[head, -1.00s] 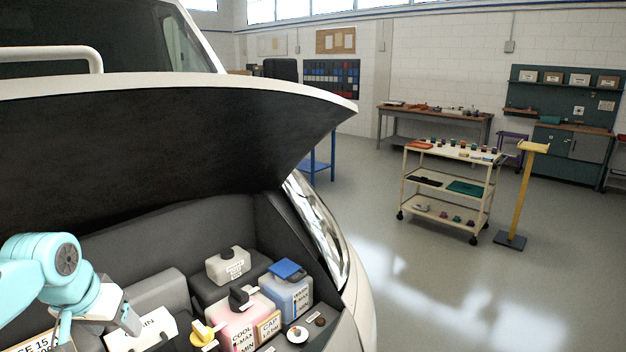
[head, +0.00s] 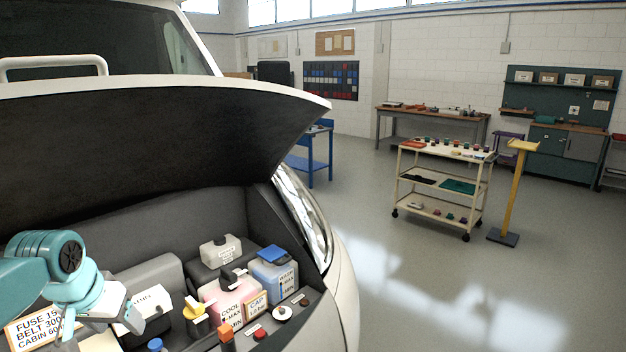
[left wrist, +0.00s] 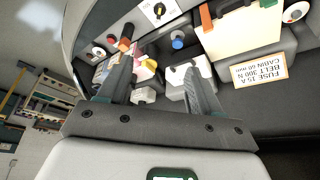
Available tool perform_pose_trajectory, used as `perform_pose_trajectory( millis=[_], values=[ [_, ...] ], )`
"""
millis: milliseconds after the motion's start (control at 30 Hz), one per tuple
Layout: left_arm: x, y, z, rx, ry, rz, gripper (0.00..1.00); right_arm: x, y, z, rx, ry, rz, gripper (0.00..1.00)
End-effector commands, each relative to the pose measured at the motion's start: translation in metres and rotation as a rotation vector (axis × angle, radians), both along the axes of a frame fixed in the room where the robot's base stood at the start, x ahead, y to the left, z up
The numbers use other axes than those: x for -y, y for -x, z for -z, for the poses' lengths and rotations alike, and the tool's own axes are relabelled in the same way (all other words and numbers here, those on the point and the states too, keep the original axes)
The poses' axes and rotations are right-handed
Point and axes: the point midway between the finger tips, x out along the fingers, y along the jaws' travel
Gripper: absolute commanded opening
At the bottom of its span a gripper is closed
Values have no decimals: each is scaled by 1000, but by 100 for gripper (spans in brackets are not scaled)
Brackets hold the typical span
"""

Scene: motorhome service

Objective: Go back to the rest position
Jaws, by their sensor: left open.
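My left gripper (head: 128,310) is at the lower left of the head view, above the open engine bay of the motorhome. In the left wrist view its two fingers (left wrist: 160,80) stand wide apart with nothing between them. Beyond the fingers are a white box (left wrist: 190,78) and a yellow-handled part (left wrist: 150,63). My right gripper is in neither view.
The raised hood (head: 150,140) hangs over the bay. In the bay are a pink coolant tank (head: 222,300), a blue-capped washer tank (head: 275,270) and a fuse label (head: 38,325).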

Motion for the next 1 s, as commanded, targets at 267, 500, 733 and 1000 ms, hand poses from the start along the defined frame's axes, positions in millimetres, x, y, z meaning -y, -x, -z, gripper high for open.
perform_pose_trajectory(
  millis=[267, 500, 733, 1000],
  values=[
    [12, -10, 30, -18, 22, 23, 64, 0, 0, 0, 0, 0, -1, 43],
    [43, -21, 96, -50, 77, 64, 64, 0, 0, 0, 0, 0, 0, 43],
    [91, -12, 185, -102, 162, 97, 64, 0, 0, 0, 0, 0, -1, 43],
    [181, 75, 336, -228, 322, 78, 64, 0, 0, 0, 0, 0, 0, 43]
  ],
)
